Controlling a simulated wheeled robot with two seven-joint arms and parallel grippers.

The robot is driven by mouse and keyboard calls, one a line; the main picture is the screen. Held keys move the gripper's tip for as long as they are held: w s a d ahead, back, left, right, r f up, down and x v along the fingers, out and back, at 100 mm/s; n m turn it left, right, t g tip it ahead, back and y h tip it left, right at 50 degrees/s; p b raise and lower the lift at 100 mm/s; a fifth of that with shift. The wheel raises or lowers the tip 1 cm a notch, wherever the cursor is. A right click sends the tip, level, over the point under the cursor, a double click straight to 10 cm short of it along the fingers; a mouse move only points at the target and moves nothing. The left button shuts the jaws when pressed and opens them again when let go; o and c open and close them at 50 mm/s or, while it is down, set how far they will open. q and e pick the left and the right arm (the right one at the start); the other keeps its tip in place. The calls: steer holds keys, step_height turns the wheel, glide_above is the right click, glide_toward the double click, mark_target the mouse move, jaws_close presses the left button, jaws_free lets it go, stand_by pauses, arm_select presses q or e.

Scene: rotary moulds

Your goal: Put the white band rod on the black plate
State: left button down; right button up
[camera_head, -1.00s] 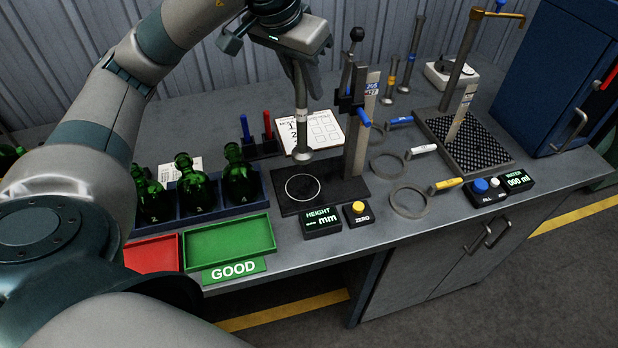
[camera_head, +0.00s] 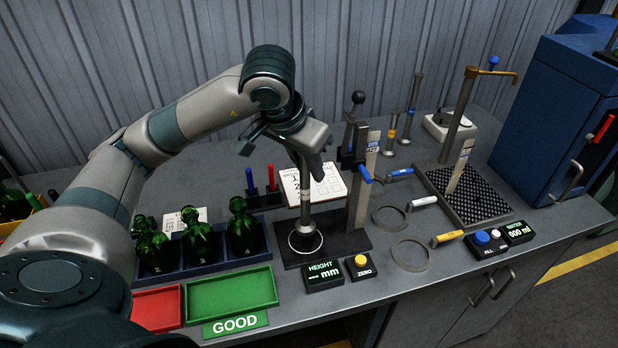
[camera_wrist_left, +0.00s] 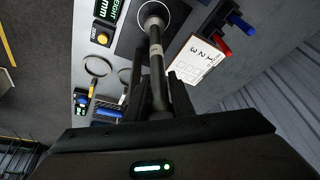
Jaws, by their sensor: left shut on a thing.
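The white band rod (camera_head: 305,207) is upright, with a wide round foot and a pale band. My left gripper (camera_head: 306,153) is shut on its upper part. The black plate (camera_head: 352,238) of the height stand lies below, and the rod's foot is at the white ring marked on it. I cannot tell whether the foot touches the plate. In the left wrist view the rod (camera_wrist_left: 155,50) runs away from my left gripper (camera_wrist_left: 160,92) to its foot, in front of the black plate (camera_wrist_left: 127,38). My right gripper is not in view.
The height stand's post (camera_head: 361,190) rises close right of the rod. The height display (camera_head: 323,275) and yellow zero button (camera_head: 361,262) sit in front. Green bottles (camera_head: 243,229) in a blue rack stand left. Two other rods (camera_head: 412,108) stand at the back.

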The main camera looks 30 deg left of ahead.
mark_target(309, 181)
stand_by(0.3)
arm_select(q)
steer(key=shift+f+p, duration=0.6)
steer(key=shift+f, duration=1.3)
steer(key=shift+f+b, duration=0.2)
steer(key=shift+b, duration=0.1)
steer(key=c, duration=1.5)
jaws_free()
steer(key=shift+c, duration=0.2)
steer(key=shift+r, duration=0.1)
